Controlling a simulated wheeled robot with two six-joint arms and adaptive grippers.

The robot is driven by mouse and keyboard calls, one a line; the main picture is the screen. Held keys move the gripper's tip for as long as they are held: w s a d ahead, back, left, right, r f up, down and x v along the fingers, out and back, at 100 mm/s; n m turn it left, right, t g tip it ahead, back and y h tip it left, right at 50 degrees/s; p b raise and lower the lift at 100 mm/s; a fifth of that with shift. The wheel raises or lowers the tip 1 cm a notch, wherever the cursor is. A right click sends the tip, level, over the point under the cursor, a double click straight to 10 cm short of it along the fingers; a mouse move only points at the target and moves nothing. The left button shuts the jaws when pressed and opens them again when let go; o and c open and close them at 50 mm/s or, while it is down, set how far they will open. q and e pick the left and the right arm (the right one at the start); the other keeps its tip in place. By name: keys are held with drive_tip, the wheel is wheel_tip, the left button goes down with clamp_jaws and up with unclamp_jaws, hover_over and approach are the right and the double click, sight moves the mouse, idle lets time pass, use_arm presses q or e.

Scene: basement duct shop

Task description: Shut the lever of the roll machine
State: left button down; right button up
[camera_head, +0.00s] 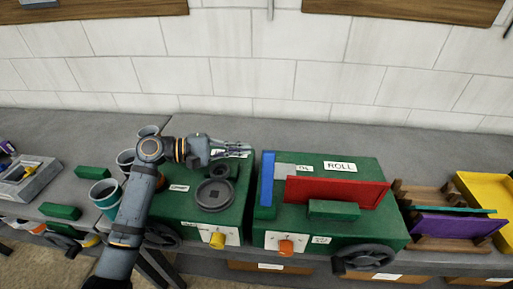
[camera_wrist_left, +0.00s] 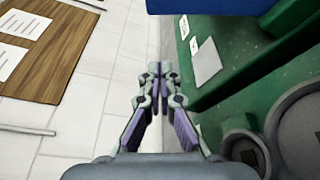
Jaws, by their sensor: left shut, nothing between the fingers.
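The roll machine (camera_head: 375,172) is a green box with a ROLL label (camera_head: 340,166), right of centre in the head view. A blue upright bar (camera_head: 267,185) stands along its left side, and an orange handle (camera_head: 286,247) sits on its front plate. I cannot tell for certain which of these is the lever. My left gripper (camera_head: 246,150) is shut and empty, behind and left of the blue bar, apart from it. In the left wrist view, the closed fingertips (camera_wrist_left: 158,72) point toward the gap between wall and green machine, with a blue part (camera_wrist_left: 205,6) beyond. My right gripper is not in view.
A second green machine (camera_head: 185,208) with dark round rolls (camera_head: 214,195) and a yellow handle (camera_head: 217,240) stands below my left arm. Cups (camera_head: 105,197) stand left; a yellow tray (camera_head: 480,190) stands right.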

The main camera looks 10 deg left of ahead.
sight(267, 181)
use_arm(q)
drive_tip(key=d+p, duration=0.1)
drive_tip(key=s+d+p, duration=0.1)
drive_tip(key=d, duration=0.1)
drive_tip(key=s+d+r+p, duration=0.1)
drive_tip(key=shift+s+d, duration=0.25)
drive_tip(key=shift+d, duration=0.05)
drive_tip(key=shift+w, duration=0.1)
